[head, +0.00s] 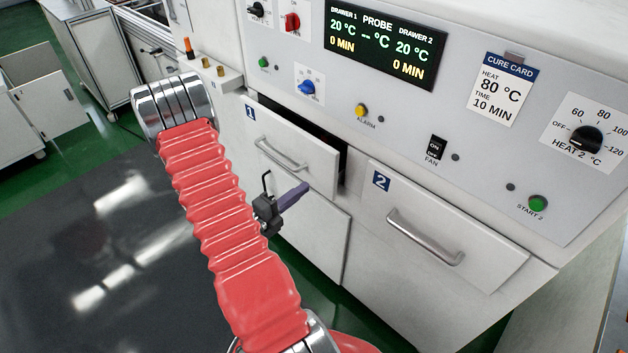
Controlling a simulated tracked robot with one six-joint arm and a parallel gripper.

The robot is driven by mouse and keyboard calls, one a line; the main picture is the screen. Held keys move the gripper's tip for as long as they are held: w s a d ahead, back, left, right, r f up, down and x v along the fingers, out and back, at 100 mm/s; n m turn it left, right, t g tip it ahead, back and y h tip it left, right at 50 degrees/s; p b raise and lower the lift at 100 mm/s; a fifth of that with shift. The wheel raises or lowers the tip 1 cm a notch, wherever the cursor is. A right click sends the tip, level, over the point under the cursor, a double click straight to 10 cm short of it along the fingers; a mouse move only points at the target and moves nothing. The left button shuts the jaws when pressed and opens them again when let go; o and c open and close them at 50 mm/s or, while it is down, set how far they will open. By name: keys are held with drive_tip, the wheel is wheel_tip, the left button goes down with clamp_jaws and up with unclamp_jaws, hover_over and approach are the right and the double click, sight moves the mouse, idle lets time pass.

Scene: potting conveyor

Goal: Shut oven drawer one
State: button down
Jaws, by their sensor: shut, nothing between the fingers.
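Oven drawer one (305,147), a white front with a blue "1" label and a metal bar handle (280,155), stands partly out from the oven. A dark gap shows along its top and right side. My gripper (304,187), a dark body with purple fingers, is shut and empty. In the picture it overlaps the lower part of the drawer front, below the handle. I cannot tell whether it touches the front. My red-sleeved arm crosses the view left of the drawer.
Drawer two (450,225), to the right, looks shut. The control panel (400,140) above carries a display (385,40), knobs and buttons. A small ledge with brass-coloured knobs (213,68) is left of drawer one. The dark floor (110,230) at left is clear.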

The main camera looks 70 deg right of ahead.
sight(321, 174)
drive_tip(key=shift+x, duration=2.95)
drive_tip(key=shift+w+d, duration=0.1)
